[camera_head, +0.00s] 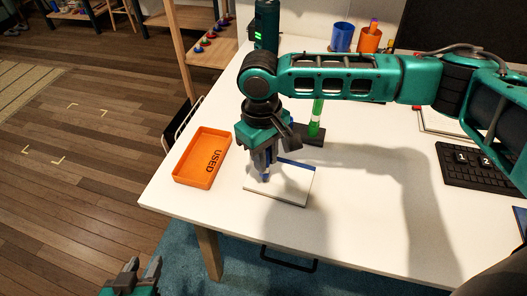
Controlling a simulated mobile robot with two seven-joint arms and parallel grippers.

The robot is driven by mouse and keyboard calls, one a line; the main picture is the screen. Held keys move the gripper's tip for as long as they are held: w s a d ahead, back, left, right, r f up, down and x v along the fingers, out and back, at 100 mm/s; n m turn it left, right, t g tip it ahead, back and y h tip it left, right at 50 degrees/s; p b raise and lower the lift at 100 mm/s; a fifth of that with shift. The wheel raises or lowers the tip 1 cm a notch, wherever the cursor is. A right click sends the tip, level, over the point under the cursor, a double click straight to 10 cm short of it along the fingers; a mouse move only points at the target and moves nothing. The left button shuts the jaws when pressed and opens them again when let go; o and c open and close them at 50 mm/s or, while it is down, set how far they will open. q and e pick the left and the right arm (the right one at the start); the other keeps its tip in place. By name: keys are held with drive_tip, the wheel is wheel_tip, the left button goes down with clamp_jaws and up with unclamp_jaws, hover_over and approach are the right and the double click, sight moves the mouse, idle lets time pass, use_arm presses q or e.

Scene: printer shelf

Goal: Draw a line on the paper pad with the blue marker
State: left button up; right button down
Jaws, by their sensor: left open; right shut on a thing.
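The white paper pad (293,187) with a blue strip along its far edge lies on the white table. My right gripper (264,168) points down over the left part of the pad, with its arm coming in from the right. It is shut on the blue marker (266,178), which is mostly hidden between the fingers. The marker's lower end is at or just above the pad; I cannot tell if it touches. I see no line on the pad's visible part. My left gripper (139,270) is open and empty, low at the front left, off the table.
An orange tray marked USED (186,181) stands left of the pad near the table's left edge. A green tube in a dark holder (312,140) is behind the pad. Blue (342,38) and orange (368,40) cups stand at the back. A black keypad (478,166) is at right.

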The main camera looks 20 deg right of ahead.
drive_tip(key=shift+s+d+p, duration=0.1)
drive_tip(key=shift+d+p, duration=0.05)
drive_tip(key=shift+p, duration=0.15)
drive_tip(key=shift+s+d+p, duration=0.2)
drive_tip(key=shift+d+p, duration=0.05)
drive_tip(key=shift+p, duration=0.45)
drive_tip(key=shift+f, duration=0.1)
drive_tip(key=shift+s+d+p, duration=0.25)
drive_tip(key=shift+d+p, duration=0.05)
drive_tip(key=shift+p, duration=0.55)
drive_tip(key=shift+s+d+p, duration=0.2)
drive_tip(key=shift+d+p, duration=0.05)
drive_tip(key=shift+p, duration=0.55)
drive_tip(key=shift+d, duration=0.1)
